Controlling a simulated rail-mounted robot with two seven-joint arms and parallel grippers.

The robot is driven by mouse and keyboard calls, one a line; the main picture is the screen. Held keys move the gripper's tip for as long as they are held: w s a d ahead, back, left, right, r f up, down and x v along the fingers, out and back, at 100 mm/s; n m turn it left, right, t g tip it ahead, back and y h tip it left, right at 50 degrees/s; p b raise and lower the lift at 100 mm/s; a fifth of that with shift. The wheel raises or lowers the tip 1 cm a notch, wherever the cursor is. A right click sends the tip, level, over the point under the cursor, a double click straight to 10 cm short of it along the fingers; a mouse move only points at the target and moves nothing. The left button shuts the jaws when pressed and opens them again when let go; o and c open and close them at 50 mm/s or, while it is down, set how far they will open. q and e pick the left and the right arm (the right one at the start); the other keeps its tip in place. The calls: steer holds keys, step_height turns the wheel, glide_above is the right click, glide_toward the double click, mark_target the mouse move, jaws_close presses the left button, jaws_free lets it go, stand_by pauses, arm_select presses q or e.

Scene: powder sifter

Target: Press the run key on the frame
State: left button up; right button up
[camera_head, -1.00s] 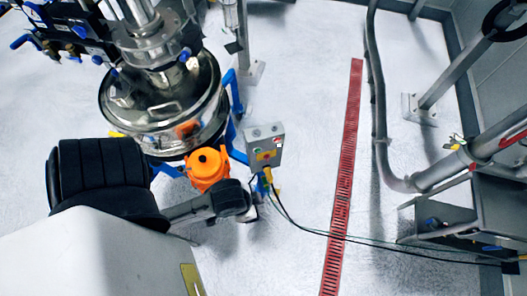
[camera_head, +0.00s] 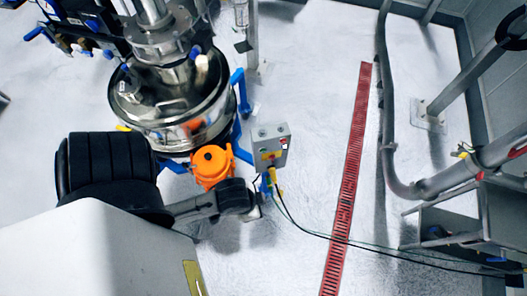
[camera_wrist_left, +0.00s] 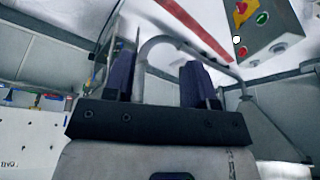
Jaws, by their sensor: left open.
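A grey control box (camera_head: 270,150) stands on the frame beside the steel sifter (camera_head: 170,100), with coloured keys on its face. In the left wrist view, the box (camera_wrist_left: 284,30) is at the upper right, with red, yellow and green keys on it. Which key is the run key cannot be read. My left gripper (camera_wrist_left: 160,78) is open and empty, with two dark fingers apart. The box lies beyond and to the right of the fingers, apart from them. In the head view, my left arm reaches towards the box and its fingers cannot be made out.
An orange round part (camera_head: 211,166) sits between my left arm and the sifter. Cables (camera_head: 330,236) run from below the box to the right. A red floor drain (camera_head: 347,175) crosses open floor. Grey pipes (camera_head: 386,120) stand further right.

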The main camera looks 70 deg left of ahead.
arm_select(q)
jaws_close()
stand_by(1.3)
